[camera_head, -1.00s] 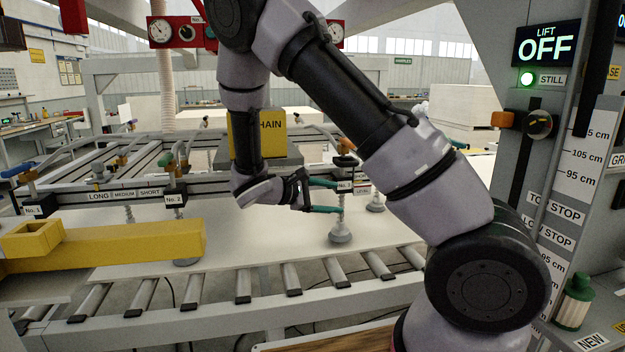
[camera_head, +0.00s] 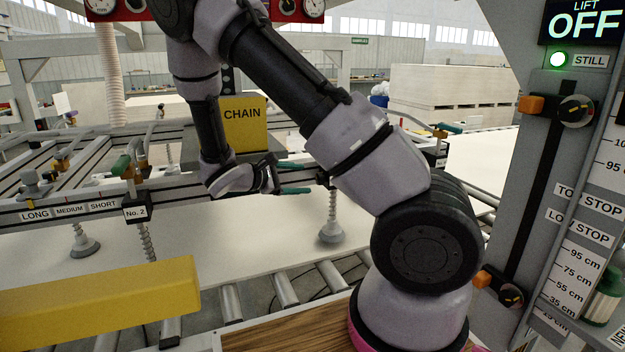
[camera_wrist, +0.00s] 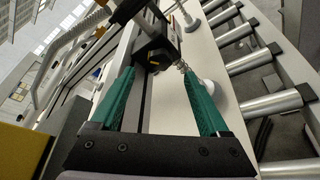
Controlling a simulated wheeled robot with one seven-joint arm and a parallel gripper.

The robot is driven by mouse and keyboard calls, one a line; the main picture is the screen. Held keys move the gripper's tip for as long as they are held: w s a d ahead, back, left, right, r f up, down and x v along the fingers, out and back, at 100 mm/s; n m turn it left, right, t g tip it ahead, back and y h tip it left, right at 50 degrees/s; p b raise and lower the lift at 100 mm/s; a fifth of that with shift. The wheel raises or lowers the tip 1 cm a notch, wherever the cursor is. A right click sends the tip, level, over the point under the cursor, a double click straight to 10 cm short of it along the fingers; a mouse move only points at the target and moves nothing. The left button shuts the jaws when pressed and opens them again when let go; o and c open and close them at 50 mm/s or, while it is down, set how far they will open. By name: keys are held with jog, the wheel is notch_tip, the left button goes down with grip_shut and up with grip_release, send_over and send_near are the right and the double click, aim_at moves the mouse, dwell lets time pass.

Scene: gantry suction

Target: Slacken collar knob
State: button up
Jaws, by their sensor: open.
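Two round black knobs with orange blocks show on the grey post at the right: an upper knob (camera_head: 575,110) and a lower knob (camera_head: 511,296). I cannot tell which one is the collar knob, or if it is a fitting on the beam. My gripper (camera_head: 295,178) is open, its teal fingers pointing right in front of the lifting beam (camera_head: 180,195). In the wrist view my gripper (camera_wrist: 157,72) has a dark block (camera_wrist: 156,52) on the beam just beyond its fingertips. Nothing shows held between the fingers. My arm hides part of the beam.
A suction cup (camera_head: 331,232) hangs on its stem below the gripper, above a pale sheet (camera_head: 270,243) on the roller conveyor (camera_head: 285,290). A yellow beam (camera_head: 100,302) juts in at the lower left. The lift display (camera_head: 584,26) reads OFF, beside a green lamp.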

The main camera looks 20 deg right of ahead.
aim_at(317, 178)
jog(key=x, duration=0.5)
jog(key=shift+d+f, duration=0.1)
jog(key=shift+d, duration=0.3)
grip_shut()
jog(key=n, duration=0.1)
jog(key=n+g, duration=0.1)
jog(key=shift+w+n+g, duration=0.2)
jog(key=shift+n+g, duration=0.1)
jog(key=shift+w+n+g+y, duration=0.1)
jog(key=shift+n+g+y, duration=0.2)
jog(key=shift+n+g, duration=0.65)
jog(key=shift+n, duration=0.25)
